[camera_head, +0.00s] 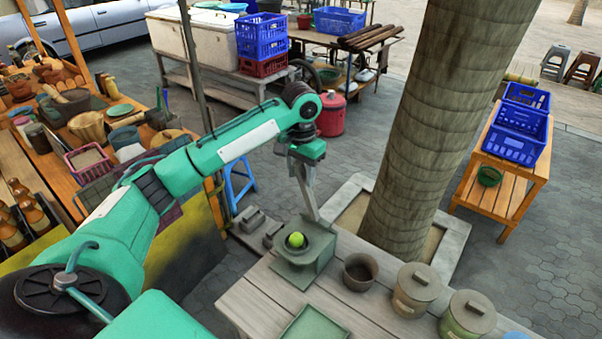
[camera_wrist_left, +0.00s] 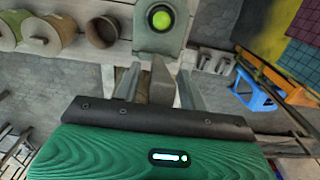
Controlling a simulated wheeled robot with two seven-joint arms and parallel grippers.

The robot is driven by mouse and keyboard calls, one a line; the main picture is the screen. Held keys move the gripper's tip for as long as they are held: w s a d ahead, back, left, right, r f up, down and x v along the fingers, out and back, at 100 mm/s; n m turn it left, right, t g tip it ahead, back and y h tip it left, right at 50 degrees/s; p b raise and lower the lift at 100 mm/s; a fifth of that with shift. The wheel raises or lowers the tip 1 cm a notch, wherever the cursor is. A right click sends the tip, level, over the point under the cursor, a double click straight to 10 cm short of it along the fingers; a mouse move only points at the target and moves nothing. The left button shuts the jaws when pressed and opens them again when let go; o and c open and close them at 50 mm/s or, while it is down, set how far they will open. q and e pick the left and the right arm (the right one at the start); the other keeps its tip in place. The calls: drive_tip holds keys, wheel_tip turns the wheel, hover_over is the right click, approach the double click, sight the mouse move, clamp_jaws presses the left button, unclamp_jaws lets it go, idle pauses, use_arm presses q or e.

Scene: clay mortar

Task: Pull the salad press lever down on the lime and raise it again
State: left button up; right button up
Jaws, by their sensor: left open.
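The salad press (camera_head: 302,270) is a grey-green block near the back edge of the wooden table. A bright green lime (camera_head: 295,240) sits in its round cup, and both also show at the top of the left wrist view, the lime (camera_wrist_left: 160,18) in the cup of the press (camera_wrist_left: 160,42). The press lever (camera_head: 311,203) stands raised, leaning slightly left. My left gripper (camera_head: 303,170) is at the lever's upper end, pointing down. In the left wrist view the lever (camera_wrist_left: 161,80) lies between its two spread fingers; contact cannot be told. My right gripper is out of view.
A dark cup (camera_head: 360,271) and two lidded pots (camera_head: 415,290) (camera_head: 467,315) stand right of the press. A green tray (camera_head: 314,326) lies in front. A thick tree trunk (camera_head: 430,120) rises behind the table. A crowded stall (camera_head: 75,110) stands left.

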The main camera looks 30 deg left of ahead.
use_arm(q)
drive_tip(key=shift+f, duration=0.55)
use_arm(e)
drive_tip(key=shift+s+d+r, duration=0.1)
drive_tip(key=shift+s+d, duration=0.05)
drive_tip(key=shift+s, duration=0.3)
use_arm(q)
clamp_jaws()
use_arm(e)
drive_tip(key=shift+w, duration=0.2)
